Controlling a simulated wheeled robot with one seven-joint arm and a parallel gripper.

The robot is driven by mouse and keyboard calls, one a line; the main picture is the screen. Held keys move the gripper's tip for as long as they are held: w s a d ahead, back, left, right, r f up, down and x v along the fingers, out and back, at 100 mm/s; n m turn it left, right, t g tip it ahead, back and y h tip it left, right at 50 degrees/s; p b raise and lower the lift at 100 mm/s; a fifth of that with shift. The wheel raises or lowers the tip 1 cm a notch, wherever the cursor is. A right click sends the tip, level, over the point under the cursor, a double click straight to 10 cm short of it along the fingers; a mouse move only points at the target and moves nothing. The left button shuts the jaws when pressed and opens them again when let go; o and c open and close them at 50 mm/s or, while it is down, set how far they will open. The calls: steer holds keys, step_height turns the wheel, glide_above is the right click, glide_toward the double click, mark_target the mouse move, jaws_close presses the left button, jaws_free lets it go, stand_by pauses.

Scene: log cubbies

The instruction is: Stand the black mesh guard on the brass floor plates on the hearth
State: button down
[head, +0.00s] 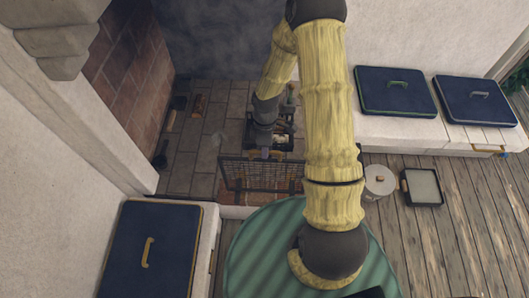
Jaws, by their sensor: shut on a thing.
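The black mesh guard (240,174) is in the head view, at the front part of the grey tiled hearth (190,165). It is a wide dark grid panel, and its right end is close beside my arm. My gripper (264,149) is above the middle of its top edge, shut on the guard at a small purplish piece there. I cannot tell whether the guard's foot touches the floor. I cannot make out the brass floor plates; the strip behind and below the mesh looks reddish brown.
A black tray-like grate (285,143) stands just behind the guard. A log (198,105) and a dark tool (161,154) lie at the hearth's left.

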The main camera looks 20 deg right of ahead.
steer(key=w+d+f, duration=0.2)
steer(key=w, duration=0.3)
steer(key=shift+w+f, duration=0.15)
steer(key=shift+w, duration=0.25)
steer(key=shift+f+b, duration=0.3)
steer(key=shift+f, duration=0.85)
stand_by(2.6)
steer(key=shift+s+a+f, duration=0.1)
steer(key=shift+s+f, duration=0.05)
steer(key=shift+f, duration=0.6)
stand_by(2.2)
